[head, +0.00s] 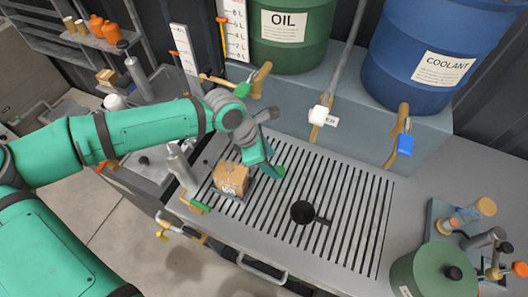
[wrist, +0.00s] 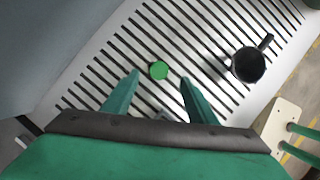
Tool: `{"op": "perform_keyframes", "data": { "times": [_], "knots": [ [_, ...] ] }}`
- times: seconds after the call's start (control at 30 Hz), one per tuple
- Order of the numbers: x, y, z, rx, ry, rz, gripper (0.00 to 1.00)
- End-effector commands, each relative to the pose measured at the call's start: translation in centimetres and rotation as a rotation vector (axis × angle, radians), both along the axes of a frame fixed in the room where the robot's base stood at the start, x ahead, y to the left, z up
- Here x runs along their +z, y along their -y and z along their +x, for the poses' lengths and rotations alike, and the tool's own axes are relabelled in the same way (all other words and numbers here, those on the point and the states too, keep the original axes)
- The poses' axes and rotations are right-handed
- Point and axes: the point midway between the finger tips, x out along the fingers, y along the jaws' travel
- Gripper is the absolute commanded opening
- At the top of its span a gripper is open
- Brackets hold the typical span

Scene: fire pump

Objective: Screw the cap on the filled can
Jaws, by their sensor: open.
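A round green cap (wrist: 158,70) shows in the wrist view between my fingertips, against the slotted grate. Both fingers of my gripper (wrist: 160,79) are apart, with a gap on each side of the cap. I cannot tell how far below the tips it is.
A black cup-like vessel with a handle (head: 303,212) stands on the grate (head: 345,215) to the right. Oil (head: 290,35) and coolant (head: 420,55) drums with taps stand behind. A green lidded pot (head: 433,272) is front right. The grate's right part is clear.

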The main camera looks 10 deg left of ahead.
Motion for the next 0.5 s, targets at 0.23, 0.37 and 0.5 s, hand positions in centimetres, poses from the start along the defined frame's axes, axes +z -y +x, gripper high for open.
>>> {"op": "perform_keyframes", "data": {
  "times": [0.23,0.37,0.5],
  "knots": [
    [-3.4,1.3,0.4,0.006,-0.001,-0.002,0.53],
    [-4.4,1.7,0.5,0.007,-0.002,-0.001,0.53],
    [-4.9,1.9,0.6,0.005,0.0,0.0,0.53]
  ]
}}
